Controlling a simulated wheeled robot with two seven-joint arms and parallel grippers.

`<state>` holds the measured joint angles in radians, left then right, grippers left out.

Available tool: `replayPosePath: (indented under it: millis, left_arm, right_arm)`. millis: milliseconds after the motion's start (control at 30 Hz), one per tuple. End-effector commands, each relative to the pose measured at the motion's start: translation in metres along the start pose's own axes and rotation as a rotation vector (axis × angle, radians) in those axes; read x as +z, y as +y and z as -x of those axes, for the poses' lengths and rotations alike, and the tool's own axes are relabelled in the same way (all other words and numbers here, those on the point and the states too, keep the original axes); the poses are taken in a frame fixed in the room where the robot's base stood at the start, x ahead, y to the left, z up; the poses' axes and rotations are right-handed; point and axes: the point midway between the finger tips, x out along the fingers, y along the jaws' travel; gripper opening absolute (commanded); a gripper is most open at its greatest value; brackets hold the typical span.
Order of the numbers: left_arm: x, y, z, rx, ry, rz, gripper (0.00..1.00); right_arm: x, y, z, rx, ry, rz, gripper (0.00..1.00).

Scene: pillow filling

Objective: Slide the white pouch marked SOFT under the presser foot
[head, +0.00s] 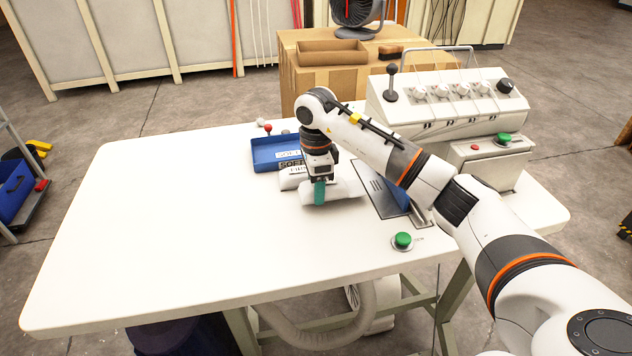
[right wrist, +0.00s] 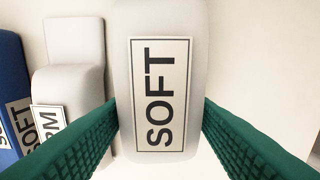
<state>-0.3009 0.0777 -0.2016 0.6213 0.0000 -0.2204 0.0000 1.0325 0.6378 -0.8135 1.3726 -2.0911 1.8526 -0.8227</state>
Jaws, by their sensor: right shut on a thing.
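The white pouch marked SOFT (right wrist: 160,90) lies between the two teal fingers of my right gripper (right wrist: 155,125) in the right wrist view, its label facing the camera. In the head view my right gripper (head: 320,190) is shut on this pouch (head: 346,187), low over the table, left of the machine's dark plate (head: 376,196). Another white pouch (right wrist: 68,95), with a partly hidden label ending in RM, lies beside it. The white sewing machine (head: 450,100) stands at the right. I cannot make out the presser foot; my right arm covers that area. My left gripper is out of view.
A blue tray (head: 262,158) with a SOFT label stands behind the gripper. A green button (head: 403,240) is at the table's front right. The left half of the white table (head: 160,220) is clear. Cardboard boxes (head: 325,78) stand behind the table.

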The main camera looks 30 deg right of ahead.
Motion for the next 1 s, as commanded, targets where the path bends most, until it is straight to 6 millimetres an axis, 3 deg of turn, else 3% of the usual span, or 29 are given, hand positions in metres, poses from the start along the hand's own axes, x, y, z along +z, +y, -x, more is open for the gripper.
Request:
replayPosePath:
  millis: [167, 1000]
  left_arm:
    - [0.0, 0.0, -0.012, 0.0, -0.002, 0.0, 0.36]
    - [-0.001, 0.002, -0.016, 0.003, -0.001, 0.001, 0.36]
  right_arm:
    - [0.0, 0.0, -0.018, 0.0, 0.0, 0.0, 0.29]
    - [0.061, 0.0, -0.017, 0.0, -0.001, 0.0, 0.29]
